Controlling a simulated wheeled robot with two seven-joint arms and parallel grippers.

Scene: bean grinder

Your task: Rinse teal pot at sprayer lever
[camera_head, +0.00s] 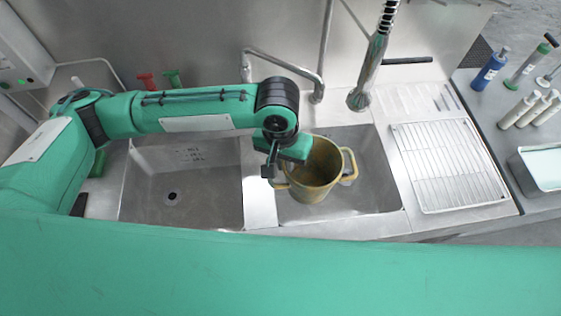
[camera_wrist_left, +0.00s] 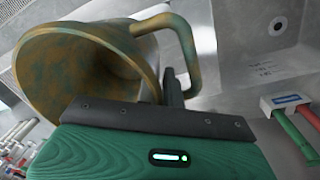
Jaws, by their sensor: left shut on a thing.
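The pot (camera_head: 318,178) is mottled yellow-brown with greenish patches and has two handles. It is over the right sink basin (camera_head: 385,190), with its open mouth up toward the head camera. My left gripper (camera_head: 272,168) is shut on the pot's left side, at or near the handle; the exact grip is partly hidden. The left wrist view shows the pot's mouth (camera_wrist_left: 85,70) and a handle (camera_wrist_left: 185,45) close to the jaw (camera_wrist_left: 170,95). The metal sprayer head (camera_head: 360,98) hangs behind and to the right of the pot, apart from it. My right gripper is out of view.
A curved faucet (camera_head: 285,64) stands behind the basins. The left basin (camera_head: 180,190) is empty. A wire drain rack (camera_head: 450,165) lies to the right. Bottles (camera_head: 490,70) stand on the far-right counter. A black bar (camera_head: 407,61) is near the back wall. A green arm link crosses the bottom.

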